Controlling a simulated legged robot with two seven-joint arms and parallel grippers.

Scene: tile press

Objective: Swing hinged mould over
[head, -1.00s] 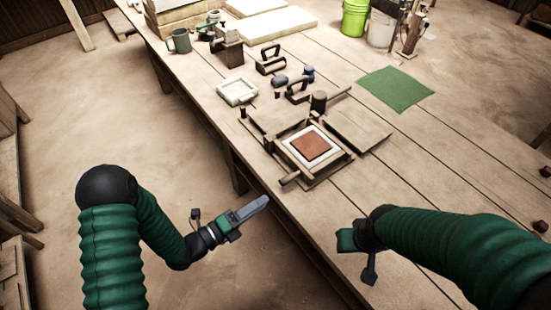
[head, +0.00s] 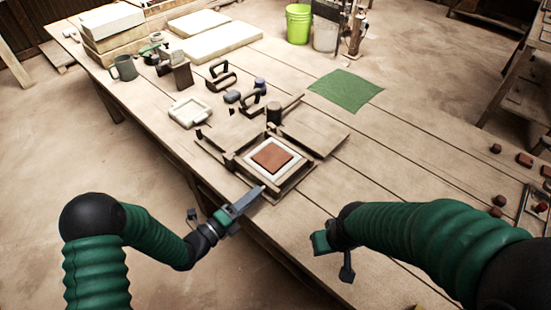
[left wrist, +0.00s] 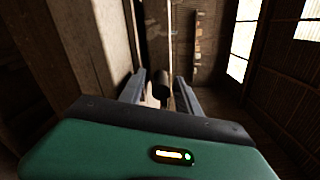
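The hinged mould (head: 232,162) is a wooden frame on the bench, with a white inner border (head: 252,167) around a square red-brown clay tile (head: 272,155). Flat wooden boards lie on both sides of it.
A white tray (head: 188,112), dark handled tools (head: 221,77) and a dark cylinder (head: 274,112) stand behind the mould. A green mat (head: 346,91) lies at back right. Several dark red blocks (head: 524,160) sit at far right. The bench right of the mould is mostly clear.

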